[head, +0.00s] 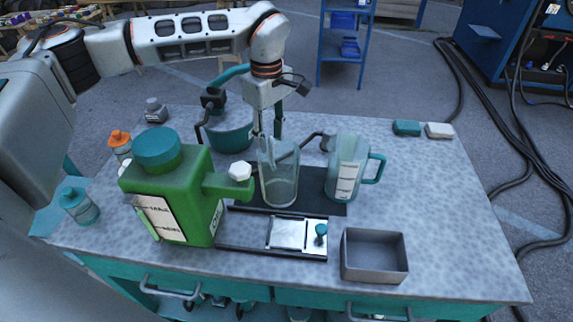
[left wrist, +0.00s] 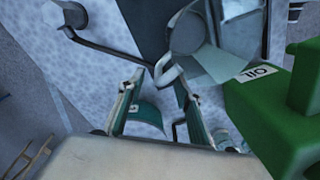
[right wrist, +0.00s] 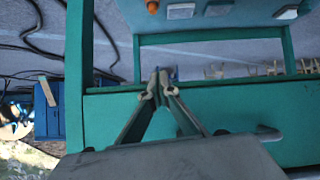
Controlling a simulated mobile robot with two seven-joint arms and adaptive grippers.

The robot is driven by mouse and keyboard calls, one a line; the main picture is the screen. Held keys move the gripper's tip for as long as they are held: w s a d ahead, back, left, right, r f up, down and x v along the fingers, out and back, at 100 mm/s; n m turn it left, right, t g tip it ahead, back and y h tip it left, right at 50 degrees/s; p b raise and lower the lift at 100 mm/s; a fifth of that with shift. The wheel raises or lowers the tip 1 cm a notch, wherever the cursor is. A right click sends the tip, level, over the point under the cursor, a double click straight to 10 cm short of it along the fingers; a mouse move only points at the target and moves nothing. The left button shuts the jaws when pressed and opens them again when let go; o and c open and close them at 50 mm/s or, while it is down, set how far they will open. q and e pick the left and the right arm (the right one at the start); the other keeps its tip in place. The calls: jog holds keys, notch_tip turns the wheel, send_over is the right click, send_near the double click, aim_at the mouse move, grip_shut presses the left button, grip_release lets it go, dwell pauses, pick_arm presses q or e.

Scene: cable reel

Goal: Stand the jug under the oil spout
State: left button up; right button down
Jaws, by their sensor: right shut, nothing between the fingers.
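A second jug (head: 346,172), with a label and teal handle, stands further right. My left gripper (head: 268,147) is above and behind the clear jug; its fingers (left wrist: 158,82) are apart, near the jug's grey handle. My right gripper (right wrist: 160,82) is shut and empty before the teal workbench.
A metal rail plate (head: 290,233) with a teal knob and a grey tray (head: 374,260) lie in front. A teal pot (head: 230,135) stands behind. Orange-capped (head: 120,146) and teal-capped (head: 79,206) bottles stand left.

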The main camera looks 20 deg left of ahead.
aim_at(271, 158)
pick_arm(q)
jog(key=f, duration=0.2)
jog(key=shift+s+a+f, duration=0.1)
jog(key=shift+s+f, duration=0.1)
jog(key=shift+f, duration=0.1)
notch_tip(271, 158, down, 5)
jog(key=shift+w+r, duration=0.1)
grip_shut()
